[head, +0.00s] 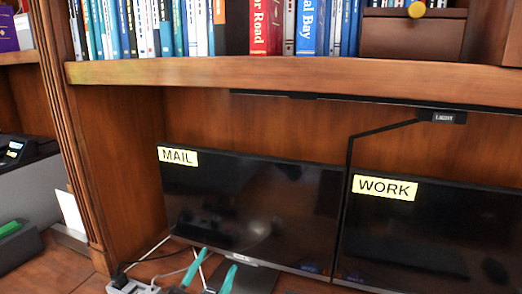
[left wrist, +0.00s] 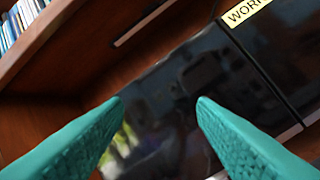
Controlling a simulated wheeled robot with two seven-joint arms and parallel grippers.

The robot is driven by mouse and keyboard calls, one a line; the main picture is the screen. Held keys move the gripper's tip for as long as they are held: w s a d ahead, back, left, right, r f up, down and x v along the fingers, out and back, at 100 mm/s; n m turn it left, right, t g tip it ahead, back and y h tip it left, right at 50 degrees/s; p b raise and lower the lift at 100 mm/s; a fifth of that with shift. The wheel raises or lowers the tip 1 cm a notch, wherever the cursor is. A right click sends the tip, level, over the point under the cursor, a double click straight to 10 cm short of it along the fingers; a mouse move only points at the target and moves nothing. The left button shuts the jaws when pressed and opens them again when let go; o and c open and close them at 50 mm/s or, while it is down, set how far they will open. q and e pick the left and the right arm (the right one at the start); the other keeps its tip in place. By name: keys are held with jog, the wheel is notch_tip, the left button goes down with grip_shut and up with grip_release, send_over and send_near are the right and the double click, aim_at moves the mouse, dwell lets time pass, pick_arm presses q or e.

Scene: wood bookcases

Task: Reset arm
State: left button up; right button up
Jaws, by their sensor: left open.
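My left gripper (head: 211,272) shows at the bottom of the head view as two teal fingertips, in front of the monitor labelled MAIL (head: 250,210). In the left wrist view its two teal fingers (left wrist: 160,105) are spread apart with nothing between them. The dark MAIL monitor screen (left wrist: 165,85) lies beyond the fingers, and I cannot tell how far off. My right gripper is in neither view.
A second monitor labelled WORK (head: 430,235) stands at right. A wooden shelf (head: 300,73) with a row of books (head: 265,27) runs above both. A power strip (head: 133,286) and cables lie at lower left. A light switch box (head: 442,117) hangs under the shelf.

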pick_arm(q)
jog(key=s+a+f+n+g+y, duration=0.3)
jog(key=a+f+n+g+y, duration=0.15)
jog(key=f, duration=0.35)
jog(key=s+a+f+n+g+y, duration=0.25)
jog(key=a+f+n+y, duration=0.2)
jog(key=f, duration=0.35)
jog(key=s+a+f+g+h, duration=0.1)
jog(key=s+a+f+g, duration=0.1)
jog(key=s+f+g, duration=0.55)
jog(key=s+a+f+g, duration=0.1)
jog(key=s+f+g, duration=0.25)
jog(key=s, duration=0.65)
jog(key=s+f+x, duration=0.1)
jog(key=s+x, duration=0.2)
jog(key=x, duration=0.9)
jog(key=s+x, duration=0.3)
jog(key=x, duration=0.8)
jog(key=s+a+f+g, duration=0.1)
jog(key=s+a+f, duration=0.1)
jog(key=s+f, duration=1.5)
notch_tip(320, 180, down, 2)
jog(key=shift+s+a+f+g, duration=0.1)
jog(key=shift+s+a+g, duration=0.1)
jog(key=shift+a+g, duration=0.2)
